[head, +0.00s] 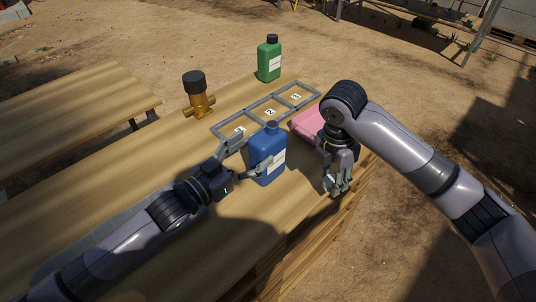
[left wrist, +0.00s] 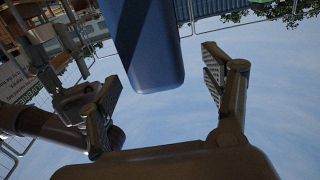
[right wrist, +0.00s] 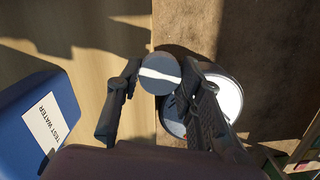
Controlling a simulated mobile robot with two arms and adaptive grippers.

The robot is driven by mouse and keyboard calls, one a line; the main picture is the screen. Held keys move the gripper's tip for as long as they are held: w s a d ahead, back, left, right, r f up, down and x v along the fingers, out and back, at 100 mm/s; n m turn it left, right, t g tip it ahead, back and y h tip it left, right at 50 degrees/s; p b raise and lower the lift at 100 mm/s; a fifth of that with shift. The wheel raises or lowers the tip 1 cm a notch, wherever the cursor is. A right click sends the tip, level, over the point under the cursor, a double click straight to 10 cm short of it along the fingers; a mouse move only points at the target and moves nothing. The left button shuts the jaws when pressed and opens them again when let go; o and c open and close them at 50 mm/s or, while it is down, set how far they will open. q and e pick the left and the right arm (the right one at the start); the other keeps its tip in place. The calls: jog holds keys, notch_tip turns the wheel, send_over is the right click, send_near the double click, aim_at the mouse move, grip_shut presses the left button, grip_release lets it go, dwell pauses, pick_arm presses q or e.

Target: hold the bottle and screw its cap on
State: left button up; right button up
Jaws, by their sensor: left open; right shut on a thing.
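The blue bottle (head: 266,152) stands upright on the wooden table, a white label on its side. A short dark blue neck or cap shows at its top; I cannot tell which. My left gripper (head: 250,158) is open, its fingers on either side of the bottle. In the left wrist view the bottle (left wrist: 145,45) lies between the spread fingers, with gaps. My right gripper (head: 338,188) is right of the bottle, low over the table's edge. In the right wrist view its fingers are shut on a grey round disc, apparently the cap (right wrist: 160,72). The bottle (right wrist: 40,125) reads "TEST WATER" there.
A grey frame (head: 250,106) with numbered compartments lies behind the bottle. A pink item (head: 306,124) is right of it. A green bottle (head: 269,60) and a brass fitting (head: 198,104) stand further back. A larger pale round thing (right wrist: 222,98) shows behind the right fingers.

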aim_at(268, 140)
pick_arm(q)
jog(key=shift+w+d, duration=0.1)
jog(key=shift+w, duration=0.05)
jog(key=shift+x, duration=2.65)
jog(key=shift+d, duration=0.1)
grip_shut()
jog(key=shift+r, duration=0.1)
